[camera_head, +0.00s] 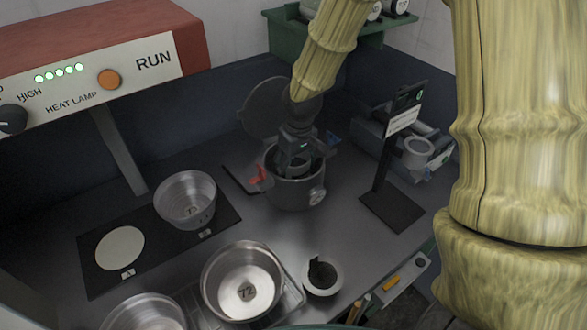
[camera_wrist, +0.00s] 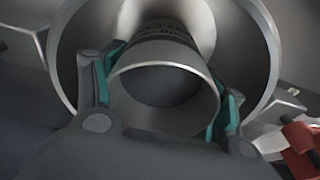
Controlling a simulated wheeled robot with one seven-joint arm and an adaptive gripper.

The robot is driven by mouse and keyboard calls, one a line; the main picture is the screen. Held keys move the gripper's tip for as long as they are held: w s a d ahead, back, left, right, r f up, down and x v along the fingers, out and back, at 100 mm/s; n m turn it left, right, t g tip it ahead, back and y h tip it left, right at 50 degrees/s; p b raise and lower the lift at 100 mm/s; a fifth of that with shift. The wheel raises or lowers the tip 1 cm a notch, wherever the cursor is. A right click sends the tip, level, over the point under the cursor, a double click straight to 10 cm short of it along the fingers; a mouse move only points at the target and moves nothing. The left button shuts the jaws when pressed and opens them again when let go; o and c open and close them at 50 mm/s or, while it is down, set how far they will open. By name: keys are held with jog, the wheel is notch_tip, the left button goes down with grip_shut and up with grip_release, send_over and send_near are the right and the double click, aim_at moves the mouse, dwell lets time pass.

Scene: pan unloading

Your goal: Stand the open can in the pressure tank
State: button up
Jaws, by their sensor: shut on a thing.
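The pressure tank (camera_head: 292,197) is a grey metal pot with a red clip on its left side and a dial on its front. Its round lid (camera_head: 262,108) stands open behind it, to the left. My gripper (camera_head: 294,160) reaches down into the tank's mouth. In the wrist view, my gripper (camera_wrist: 165,88) is shut on the open can (camera_wrist: 160,52), a grey cylinder with its open rim facing the camera. The teal finger pads press on both sides of it. The tank's inner wall (camera_wrist: 100,30) surrounds the can. The can's base is hidden.
A metal pan (camera_head: 185,200) stands on a dark mat left of the tank, beside a pale disc (camera_head: 120,248). A pan marked 72 (camera_head: 240,282) and a white cup (camera_head: 321,277) are in front. A sign stand (camera_head: 392,210) is at the right. A heat lamp unit (camera_head: 110,75) overhangs the left.

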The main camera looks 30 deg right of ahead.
jog(key=shift+f, duration=0.85)
jog(key=shift+f, duration=0.15)
jog(key=o, duration=1.7)
jog(key=shift+s+d+r+b, duration=0.1)
jog(key=shift+s+r+b, duration=0.2)
jog(key=shift+r, duration=1.75)
jog(key=shift+s+a+r+b, duration=0.15)
jog(key=shift+s+r, duration=0.15)
jog(key=shift+r, duration=1.7)
jog(key=shift+s+d+r+b, duration=0.15)
jog(key=shift+s+r+b, duration=0.15)
jog(key=shift+r, duration=1.75)
